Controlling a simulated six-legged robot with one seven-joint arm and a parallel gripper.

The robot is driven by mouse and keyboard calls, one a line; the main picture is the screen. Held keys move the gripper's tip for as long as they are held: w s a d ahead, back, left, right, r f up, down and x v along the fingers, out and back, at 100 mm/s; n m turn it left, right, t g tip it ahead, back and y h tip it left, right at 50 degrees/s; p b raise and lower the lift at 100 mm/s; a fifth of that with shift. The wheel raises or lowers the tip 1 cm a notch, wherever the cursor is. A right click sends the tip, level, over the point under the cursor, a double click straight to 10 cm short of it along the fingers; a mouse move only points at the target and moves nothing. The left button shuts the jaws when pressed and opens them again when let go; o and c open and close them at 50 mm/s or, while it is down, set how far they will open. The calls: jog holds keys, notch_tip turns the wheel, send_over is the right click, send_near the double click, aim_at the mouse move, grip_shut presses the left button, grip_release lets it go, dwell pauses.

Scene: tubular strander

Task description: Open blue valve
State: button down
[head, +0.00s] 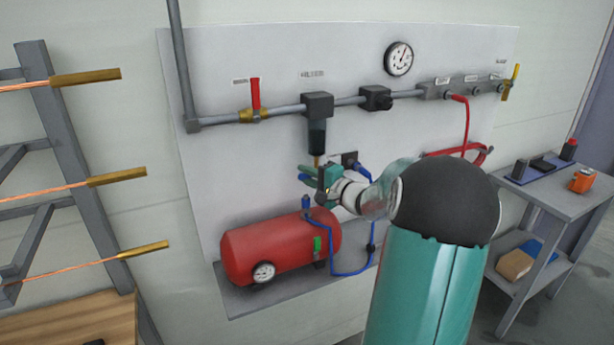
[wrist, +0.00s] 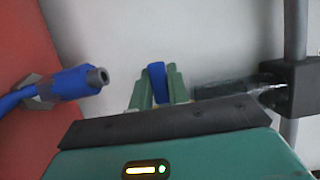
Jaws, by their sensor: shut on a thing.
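My gripper (head: 312,176) is at the wall panel, just below the dark filter bowl (head: 317,138) with its brass lower end. Its green fingers (wrist: 158,85) are closed around a blue piece, which looks like the blue valve's handle (wrist: 157,82). A little of this blue handle (head: 305,180) also shows between the fingers in the head view, pointing left. The valve's body is hidden by my fingers. The filter bowl (wrist: 228,88) lies right of the fingers in the wrist view.
A red air tank (head: 275,247) with a blue fitting (head: 306,203) stands below my gripper. The fitting (wrist: 82,82) is close to my fingers. A blue hose (head: 335,273) hangs nearby. A red-handled valve (head: 255,95) is on the pipe above. A grey cart (head: 545,185) stands right.

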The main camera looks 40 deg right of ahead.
jog(key=m, duration=0.1)
jog(key=r+m+t, duration=0.1)
jog(key=m, duration=0.1)
jog(key=shift+d+r, duration=0.1)
jog(key=shift+r, duration=0.05)
jog(key=shift+s+d+r+m+t+h, duration=0.15)
jog(key=shift+r+m+t, duration=0.1)
jog(key=shift+m, duration=0.5)
jog(key=shift+w+d+r+m+t+h, duration=0.1)
jog(key=shift+r+m+t+h, duration=0.15)
jog(key=shift+m, duration=0.55)
jog(key=shift+s+d+r+m+t+h, duration=0.15)
jog(key=shift+m+t, duration=0.15)
jog(key=shift+m, duration=0.45)
jog(key=c, duration=1.3)
grip_release()
jog(key=shift+r, duration=0.1)
jog(key=shift+c, duration=0.2)
